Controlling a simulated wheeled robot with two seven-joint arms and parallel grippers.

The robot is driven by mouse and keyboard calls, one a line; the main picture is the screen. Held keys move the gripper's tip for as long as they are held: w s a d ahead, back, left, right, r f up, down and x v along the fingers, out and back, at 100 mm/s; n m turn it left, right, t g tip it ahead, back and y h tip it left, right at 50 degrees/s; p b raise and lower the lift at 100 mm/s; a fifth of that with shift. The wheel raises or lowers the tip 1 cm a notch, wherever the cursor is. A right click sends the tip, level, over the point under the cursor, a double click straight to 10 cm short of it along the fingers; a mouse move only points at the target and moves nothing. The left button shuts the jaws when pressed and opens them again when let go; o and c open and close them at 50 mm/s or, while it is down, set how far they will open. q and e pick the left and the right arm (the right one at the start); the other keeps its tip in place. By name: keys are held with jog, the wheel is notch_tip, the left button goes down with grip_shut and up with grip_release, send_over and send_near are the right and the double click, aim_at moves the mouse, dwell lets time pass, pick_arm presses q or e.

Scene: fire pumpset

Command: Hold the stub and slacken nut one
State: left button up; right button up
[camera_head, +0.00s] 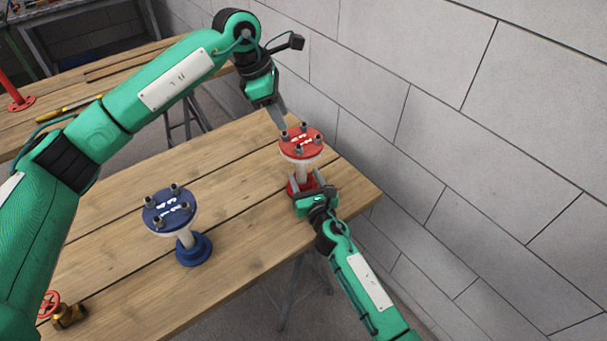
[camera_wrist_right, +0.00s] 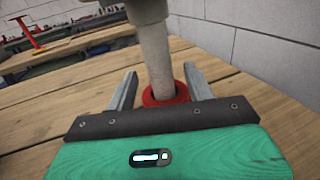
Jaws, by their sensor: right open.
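The red stub (camera_head: 301,143) stands upright near the table's far right corner, with a red top flange, several dark nuts and white marks too small to read. In the right wrist view its pale pipe (camera_wrist_right: 155,62) rises from a red base (camera_wrist_right: 166,92). My right gripper (camera_head: 306,184) is open low at the stub, its fingers (camera_wrist_right: 161,85) on either side of the pipe with gaps visible. My left gripper (camera_head: 280,118) points down at the flange's back-left edge, close to a nut (camera_head: 285,135). Contact there and its finger opening cannot be made out. Which nut is one is unclear.
A blue stub (camera_head: 168,210) with similar nuts stands on the wooden table (camera_head: 120,258) to the left. A brass valve with a red handwheel (camera_head: 67,313) sits at the lower left. A grey block wall (camera_head: 450,130) rises close behind the red stub.

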jog(key=shift+x, duration=1)
grip_shut()
